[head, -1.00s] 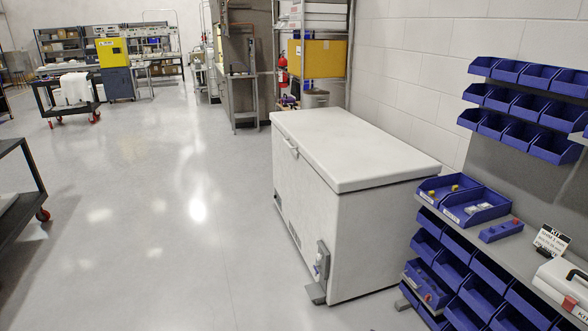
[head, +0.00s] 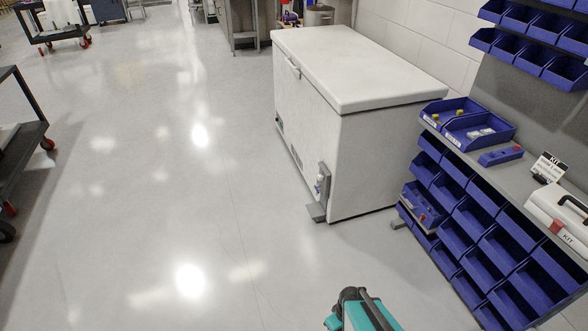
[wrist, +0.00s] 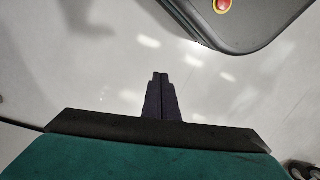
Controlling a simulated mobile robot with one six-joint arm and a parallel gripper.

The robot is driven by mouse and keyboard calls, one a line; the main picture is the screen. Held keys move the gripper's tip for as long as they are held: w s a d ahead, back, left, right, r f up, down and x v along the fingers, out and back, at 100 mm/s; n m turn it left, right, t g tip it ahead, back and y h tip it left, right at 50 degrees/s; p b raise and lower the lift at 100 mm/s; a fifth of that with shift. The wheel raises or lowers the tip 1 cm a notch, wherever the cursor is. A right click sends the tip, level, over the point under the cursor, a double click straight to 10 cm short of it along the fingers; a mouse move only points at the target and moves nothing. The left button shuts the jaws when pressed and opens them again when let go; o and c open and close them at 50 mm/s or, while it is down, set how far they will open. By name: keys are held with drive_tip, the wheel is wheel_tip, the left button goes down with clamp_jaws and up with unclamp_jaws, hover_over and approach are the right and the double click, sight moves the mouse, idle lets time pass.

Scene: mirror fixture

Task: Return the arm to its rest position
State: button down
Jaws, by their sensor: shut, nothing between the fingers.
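My gripper (wrist: 160,77) shows in the wrist view with its two dark fingers together and nothing between them. It points out over bare grey floor. In the head view a teal and black part of my own body (head: 365,312) shows at the bottom edge; the gripper's fingers cannot be made out there. In the wrist view a dark rounded panel with a red button (wrist: 222,5) in a yellow ring lies at the upper right, apart from the fingers.
A white chest freezer (head: 375,150) stands shut against the wall. Right of it is a grey bench (head: 520,172) with blue bins (head: 480,225) and a white kit case (head: 560,220). A dark cart (head: 20,140) stands at the left. The floor (head: 150,220) between is clear.

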drive_tip(key=s+d+r+m+g, duration=0.1)
drive_tip(key=s+r+m+g, duration=0.2)
drive_tip(key=s, duration=0.8)
drive_tip(key=m+g, duration=0.2)
drive_tip(key=m, duration=0.1)
drive_tip(key=shift+d+m+h, duration=0.25)
drive_tip(key=shift+m+h, duration=0.05)
drive_tip(key=shift+h, duration=0.1)
